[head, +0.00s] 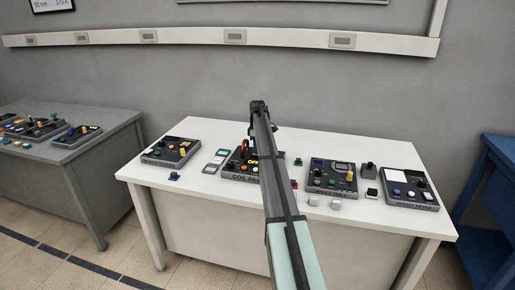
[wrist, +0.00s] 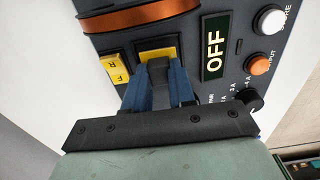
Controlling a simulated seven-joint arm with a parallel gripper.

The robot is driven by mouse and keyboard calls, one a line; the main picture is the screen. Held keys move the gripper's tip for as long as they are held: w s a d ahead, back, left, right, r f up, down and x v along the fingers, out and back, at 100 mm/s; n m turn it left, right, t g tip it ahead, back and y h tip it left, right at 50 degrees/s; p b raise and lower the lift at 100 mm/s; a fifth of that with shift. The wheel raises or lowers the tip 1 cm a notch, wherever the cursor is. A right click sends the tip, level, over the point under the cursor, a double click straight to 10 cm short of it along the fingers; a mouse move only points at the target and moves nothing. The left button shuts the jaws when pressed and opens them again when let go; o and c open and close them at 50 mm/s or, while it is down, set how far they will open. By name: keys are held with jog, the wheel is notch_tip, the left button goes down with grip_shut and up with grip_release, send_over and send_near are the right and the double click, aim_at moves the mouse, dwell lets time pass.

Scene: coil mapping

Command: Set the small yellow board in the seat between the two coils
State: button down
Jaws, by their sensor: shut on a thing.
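The coil panel (head: 240,178) sits on the white table, partly hidden behind my arm. In the wrist view, my gripper (wrist: 159,88) has its blue fingers shut on the dark grip of the small yellow board (wrist: 146,53). The board lies within the dark-rimmed seat (wrist: 139,44); I cannot tell whether it is fully down. One copper-coloured coil (wrist: 140,17) lies just beyond the seat. The other coil is not visible in the wrist view, where my gripper covers the near side.
Other panels stand left (head: 171,152) and right (head: 332,176), with small loose parts between.

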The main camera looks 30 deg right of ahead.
jog(key=shift+f, duration=0.5)
dwell(1.0)
jog(key=c, duration=0.9)
grip_release()
jog(key=shift+o, duration=0.6)
jog(key=o, duration=0.4)
jog(key=shift+r, duration=0.1)
jog(key=shift+r, duration=3.45)
